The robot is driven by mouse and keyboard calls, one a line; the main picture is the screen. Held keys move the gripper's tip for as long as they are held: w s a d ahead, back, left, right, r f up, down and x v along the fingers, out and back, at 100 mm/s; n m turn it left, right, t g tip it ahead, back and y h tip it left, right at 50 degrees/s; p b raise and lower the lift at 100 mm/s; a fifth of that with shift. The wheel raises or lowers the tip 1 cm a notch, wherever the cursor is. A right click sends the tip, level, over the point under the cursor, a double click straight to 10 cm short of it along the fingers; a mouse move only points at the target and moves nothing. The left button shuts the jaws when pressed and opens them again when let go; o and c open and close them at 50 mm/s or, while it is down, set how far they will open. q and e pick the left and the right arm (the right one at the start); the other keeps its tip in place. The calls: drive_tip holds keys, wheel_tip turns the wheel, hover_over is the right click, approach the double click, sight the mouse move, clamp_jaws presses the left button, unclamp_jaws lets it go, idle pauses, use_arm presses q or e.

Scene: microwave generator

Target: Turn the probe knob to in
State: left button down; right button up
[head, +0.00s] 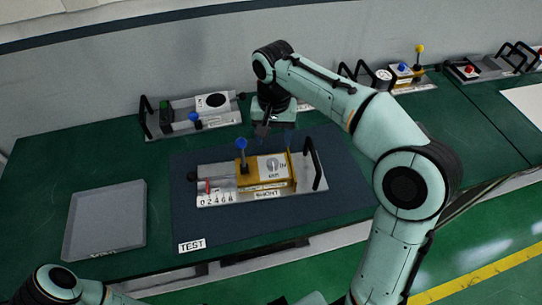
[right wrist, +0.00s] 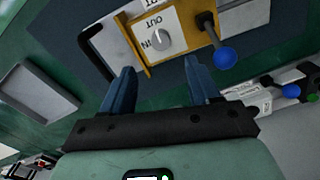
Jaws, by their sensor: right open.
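The probe knob (head: 272,165) is a round grey knob on the yellow-framed white face of the device (head: 218,199) on the dark mat. In the right wrist view the knob (right wrist: 162,40) has labels IN and OUT beside it; I cannot tell which its mark points to. My right gripper (head: 277,132) is above the device's far side. In the right wrist view the right gripper (right wrist: 160,82) is open and empty, its blue fingers apart, with the knob beyond the fingertips and not touched. My left gripper is out of view.
A blue-ball lever (head: 241,144) stands on the device close to the knob, and a black handle (head: 316,164) rises at its right end. A grey tray (head: 105,220) lies on the left. Other devices (head: 206,112) line the wall. The mat's front is clear.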

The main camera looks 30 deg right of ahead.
sight(273, 161)
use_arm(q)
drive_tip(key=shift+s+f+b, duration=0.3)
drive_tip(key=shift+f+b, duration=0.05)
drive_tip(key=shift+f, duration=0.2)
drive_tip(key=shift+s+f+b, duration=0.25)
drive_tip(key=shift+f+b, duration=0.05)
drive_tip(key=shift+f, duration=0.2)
use_arm(e)
wheel_tip(273, 161, down, 10)
drive_tip(key=shift+w, duration=0.15)
drive_tip(key=shift+c, duration=0.2)
drive_tip(key=c, duration=1)
